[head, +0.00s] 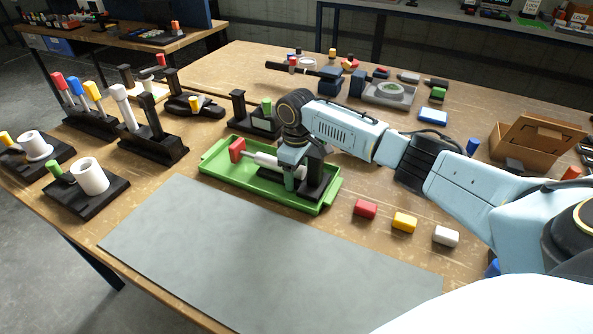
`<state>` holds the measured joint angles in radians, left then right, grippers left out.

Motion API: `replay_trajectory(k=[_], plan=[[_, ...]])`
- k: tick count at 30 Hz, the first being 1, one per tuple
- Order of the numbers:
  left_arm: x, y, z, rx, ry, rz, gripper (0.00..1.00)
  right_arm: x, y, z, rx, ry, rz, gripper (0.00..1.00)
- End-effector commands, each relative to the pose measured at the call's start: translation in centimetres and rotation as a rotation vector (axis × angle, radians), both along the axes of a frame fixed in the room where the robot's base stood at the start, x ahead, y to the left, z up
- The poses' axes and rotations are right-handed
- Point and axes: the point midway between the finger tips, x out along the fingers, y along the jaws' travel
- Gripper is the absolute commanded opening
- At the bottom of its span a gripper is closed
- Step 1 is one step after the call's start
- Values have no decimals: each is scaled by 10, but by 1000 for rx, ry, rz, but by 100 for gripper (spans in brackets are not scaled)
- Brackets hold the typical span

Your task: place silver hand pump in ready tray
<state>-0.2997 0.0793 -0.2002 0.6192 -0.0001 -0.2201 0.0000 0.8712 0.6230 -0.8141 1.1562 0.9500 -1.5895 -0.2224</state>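A silver-white cylinder with a red end (237,149), which looks like the silver hand pump, lies in the green tray (213,176), likely the ready tray. My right gripper (289,183) points down into the tray at the right part of the cylinder. It hides that part, and I cannot tell whether the fingers are shut on it or apart. A dark block (315,177) shows beside the gripper at the tray's right end. My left gripper is out of view.
A grey mat (250,260) lies clear in front of the tray. Red (365,209), yellow (404,222) and white (446,236) blocks sit to its right. Black racks (155,145) with upright tools stand at left.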

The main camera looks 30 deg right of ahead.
Motion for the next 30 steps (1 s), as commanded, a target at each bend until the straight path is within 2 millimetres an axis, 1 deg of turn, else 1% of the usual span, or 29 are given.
replay_trajectory(k=[1,2,3,11,14,17,24,27,30], plan=[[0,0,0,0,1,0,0,0,0,0,0,0,0,71],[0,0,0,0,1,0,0,0,0,0,-1,1,0,75],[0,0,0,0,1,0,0,0,0,0,-1,1,0,76],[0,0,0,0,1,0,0,0,0,1,0,0,-1,76],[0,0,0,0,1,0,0,0,0,9,0,0,-1,76],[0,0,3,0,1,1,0,1,0,25,1,-3,0,76],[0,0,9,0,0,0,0,1,0,78,1,-3,-1,76],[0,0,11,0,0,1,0,1,0,96,1,-3,0,76],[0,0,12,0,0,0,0,1,0,110,2,-1,-1,76]])
